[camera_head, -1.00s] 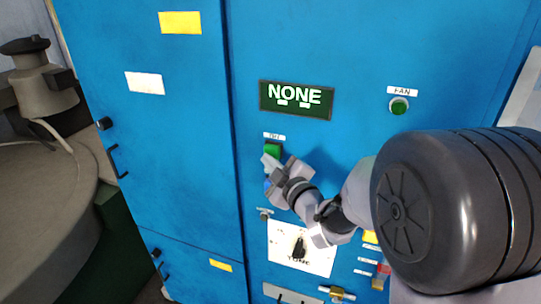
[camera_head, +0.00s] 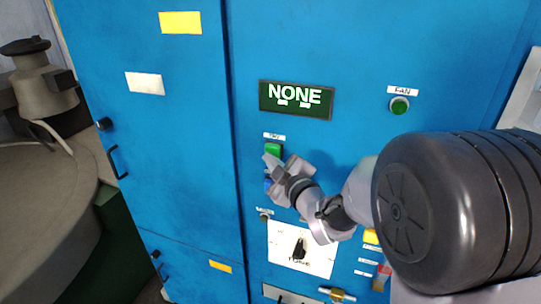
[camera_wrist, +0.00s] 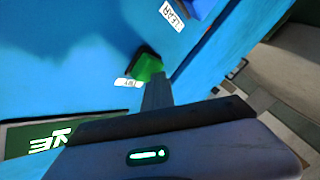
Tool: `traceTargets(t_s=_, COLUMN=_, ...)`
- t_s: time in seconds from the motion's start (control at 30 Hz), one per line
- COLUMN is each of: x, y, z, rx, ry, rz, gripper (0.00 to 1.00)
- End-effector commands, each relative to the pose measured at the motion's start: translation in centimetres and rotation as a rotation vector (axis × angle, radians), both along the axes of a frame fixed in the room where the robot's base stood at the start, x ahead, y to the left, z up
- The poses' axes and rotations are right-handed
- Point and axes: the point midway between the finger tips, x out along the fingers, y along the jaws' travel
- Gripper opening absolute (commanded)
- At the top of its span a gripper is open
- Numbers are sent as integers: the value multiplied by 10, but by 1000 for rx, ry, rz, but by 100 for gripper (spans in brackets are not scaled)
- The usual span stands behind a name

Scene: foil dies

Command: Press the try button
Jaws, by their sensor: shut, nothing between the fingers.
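The green try button (camera_head: 273,149) sits on the blue cabinet front below the display, under a small white label. In the wrist view the green button (camera_wrist: 147,66) stands out from the panel beside its "TRY" label. My gripper (camera_head: 269,162) is shut and empty, its tips just below the button's lower edge in the head view. In the wrist view the gripper's fingers (camera_wrist: 157,90) point at the button and overlap its near edge. I cannot tell whether they touch it.
The dark green display (camera_head: 296,100) reads "NONE". A blue button (camera_head: 267,185) lies just below my gripper, partly hidden; the wrist view shows a "CLEAR" label (camera_wrist: 173,15) near it. A green fan button (camera_head: 399,105) is at right. A dial plate (camera_head: 285,258) is lower down.

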Motion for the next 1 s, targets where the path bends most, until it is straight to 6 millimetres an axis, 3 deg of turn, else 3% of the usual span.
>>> traceTargets(t_s=0.73, x=-20, y=7, z=-1, rx=0, ry=-1, rz=-1, gripper=0)
traceTargets(t_s=1.0, x=-45, y=17, z=-3, rx=1, ry=-1, rz=0, gripper=0)
